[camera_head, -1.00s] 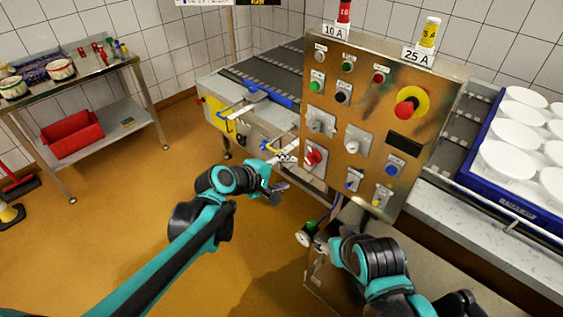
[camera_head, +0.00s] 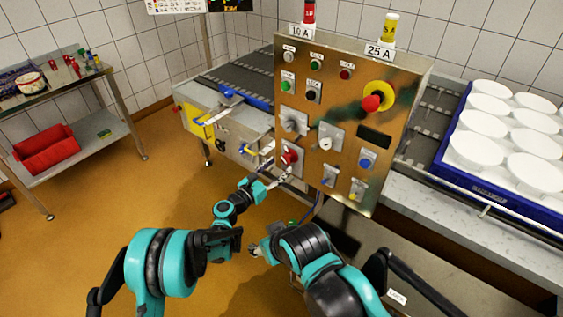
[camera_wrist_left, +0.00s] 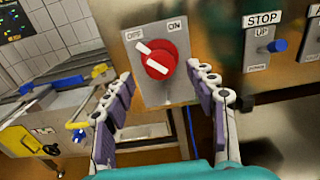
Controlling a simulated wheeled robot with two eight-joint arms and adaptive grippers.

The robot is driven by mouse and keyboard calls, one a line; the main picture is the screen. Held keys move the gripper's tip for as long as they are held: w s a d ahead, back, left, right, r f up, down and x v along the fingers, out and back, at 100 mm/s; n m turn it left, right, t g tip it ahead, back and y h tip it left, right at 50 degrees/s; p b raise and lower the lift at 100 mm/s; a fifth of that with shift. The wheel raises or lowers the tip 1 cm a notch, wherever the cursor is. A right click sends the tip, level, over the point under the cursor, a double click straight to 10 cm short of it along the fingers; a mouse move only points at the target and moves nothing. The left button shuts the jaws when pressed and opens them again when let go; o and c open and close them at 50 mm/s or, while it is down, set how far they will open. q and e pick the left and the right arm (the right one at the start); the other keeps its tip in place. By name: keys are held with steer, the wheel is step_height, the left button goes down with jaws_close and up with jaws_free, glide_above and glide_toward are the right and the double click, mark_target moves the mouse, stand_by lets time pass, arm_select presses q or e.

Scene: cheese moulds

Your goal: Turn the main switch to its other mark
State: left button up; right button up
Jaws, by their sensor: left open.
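The main switch (camera_head: 290,157) is a red rotary knob on a grey plate, low on the left of the steel control panel. In the left wrist view the knob (camera_wrist_left: 158,62) has white stripes, and its plate reads OFF at upper left and ON at upper right. The knob's upper stripe points up-left, towards OFF. My left gripper (camera_head: 283,179) is just below and in front of the switch. In the left wrist view its open fingers (camera_wrist_left: 160,75) stand either side of the knob, apart from it. My right gripper (camera_head: 260,249) is low, below the panel; its jaws are unclear.
The control panel (camera_head: 345,110) carries other knobs, buttons and a red emergency stop (camera_head: 371,103) on yellow. A STOP-labelled blue switch (camera_wrist_left: 278,46) is right of the main switch. A conveyor (camera_head: 240,85) runs behind. A blue crate (camera_head: 500,195) of white moulds stands right.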

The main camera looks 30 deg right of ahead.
mark_target(285, 161)
arm_select(q)
steer(key=b+x, duration=0.1)
steer(key=x, duration=0.4)
steer(key=shift+d, duration=0.15)
steer(key=c, duration=1.2)
